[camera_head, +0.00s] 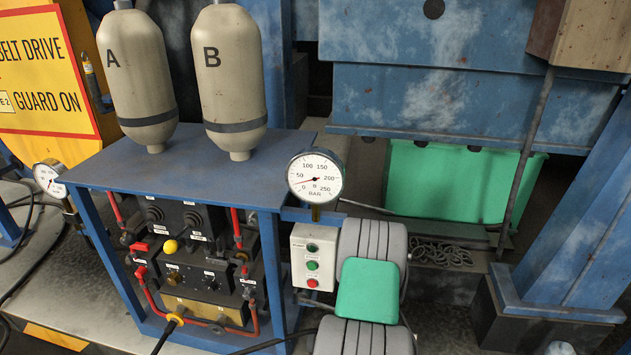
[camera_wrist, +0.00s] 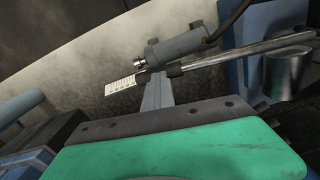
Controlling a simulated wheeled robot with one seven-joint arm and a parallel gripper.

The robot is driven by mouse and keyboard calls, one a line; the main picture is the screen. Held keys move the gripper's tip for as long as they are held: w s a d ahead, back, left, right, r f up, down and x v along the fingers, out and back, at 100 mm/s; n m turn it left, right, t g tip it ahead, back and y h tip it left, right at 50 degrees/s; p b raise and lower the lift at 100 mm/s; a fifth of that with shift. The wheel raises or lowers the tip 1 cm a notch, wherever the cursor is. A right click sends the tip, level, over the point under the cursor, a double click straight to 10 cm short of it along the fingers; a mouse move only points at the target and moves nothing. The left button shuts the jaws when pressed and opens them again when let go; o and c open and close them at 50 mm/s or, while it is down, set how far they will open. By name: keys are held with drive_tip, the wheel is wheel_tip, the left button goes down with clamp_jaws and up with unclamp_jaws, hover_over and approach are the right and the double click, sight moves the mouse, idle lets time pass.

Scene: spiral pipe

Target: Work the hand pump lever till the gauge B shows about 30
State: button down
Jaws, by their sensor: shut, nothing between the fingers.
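Gauge B (camera_head: 315,177) is a white round dial on the blue frame's right corner. Its red needle points left and slightly down, between 0 and 50; the exact value is too small to read. In the wrist view, a long metal bar that looks like the pump lever (camera_wrist: 275,50) slants up to the right, beside a grey cylinder (camera_wrist: 178,47). My gripper (camera_wrist: 156,78) is shut and empty, its tip close to the bar's left end. I cannot tell whether they touch. The lever is not clearly visible in the head view, where my arm covers the lower middle.
Tanks A (camera_head: 137,75) and B (camera_head: 229,78) stand on the blue bench (camera_head: 160,175). A button box (camera_head: 313,258) is left of my arm. A green bin (camera_head: 455,185) stands behind at right. Hoses and cables lie on the floor at left.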

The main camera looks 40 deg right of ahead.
wheel_tip(320, 180, up, 9)
drive_tip(key=p, duration=0.6)
drive_tip(key=shift+s+r, duration=0.15)
idle(1.9)
